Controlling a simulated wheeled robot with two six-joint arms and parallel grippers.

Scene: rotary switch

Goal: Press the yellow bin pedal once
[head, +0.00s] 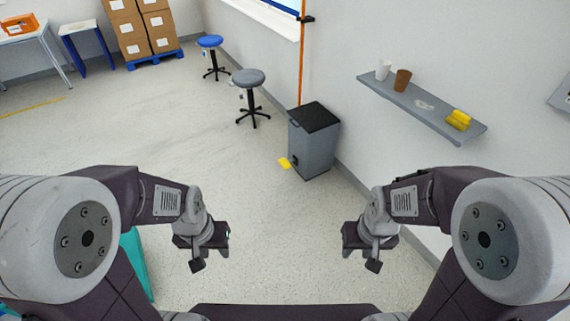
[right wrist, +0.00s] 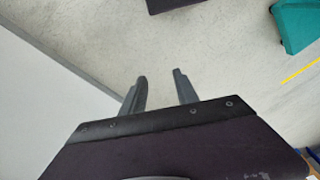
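The yellow pedal (head: 284,162) sticks out low at the front of a grey bin (head: 314,147) with a flat black lid (head: 314,117). The bin stands on the floor against the right wall, beyond both grippers. The lid looks shut. My left gripper (head: 212,262) and my right gripper (head: 357,262) hang in the near part of the head view, both well apart from the pedal. In the right wrist view the right gripper's two fingers (right wrist: 161,88) are spread with nothing between them. The left gripper's finger gap is not clear.
A grey wall shelf (head: 424,106) with cups and yellow items juts out at the right. A grey stool (head: 249,79) and a blue stool (head: 210,43) stand behind the bin. A teal object (head: 135,262) is at the lower left. The floor before the pedal is clear.

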